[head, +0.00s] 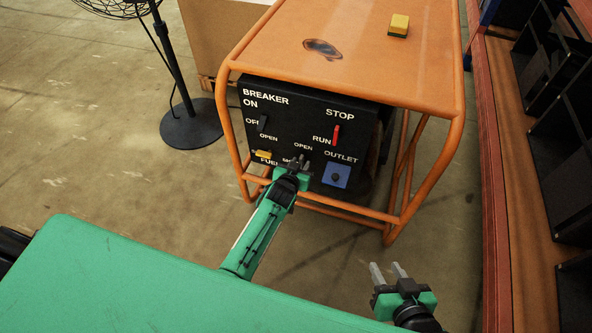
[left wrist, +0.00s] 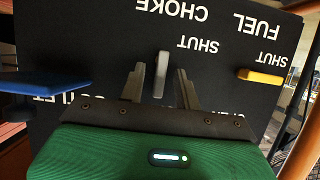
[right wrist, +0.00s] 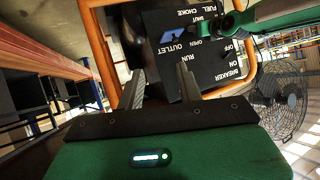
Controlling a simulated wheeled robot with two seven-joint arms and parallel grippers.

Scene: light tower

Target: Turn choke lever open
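The black control panel (head: 290,100) faces me inside the orange generator frame. The choke lever (left wrist: 161,75) is a light grey bar near the CHOKE and SHUT labels, standing lengthwise between my left gripper's fingers in the left wrist view. My left gripper (left wrist: 160,88) is open around the lever, with a gap visible on each side. In the head view my left gripper (head: 300,166) is at the panel's lower part and hides the lever. My right gripper (head: 388,271) is open and empty, low in front of the generator; its fingers also show in the right wrist view (right wrist: 161,82).
The yellow fuel lever (left wrist: 262,76) and blue outlet (head: 336,176) flank the choke area. A red run/stop lever (head: 336,135) and breaker switch (head: 263,123) sit higher. Orange frame tubes (head: 232,130) surround the panel. A fan (head: 190,124) stands left and shelving (head: 560,130) right.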

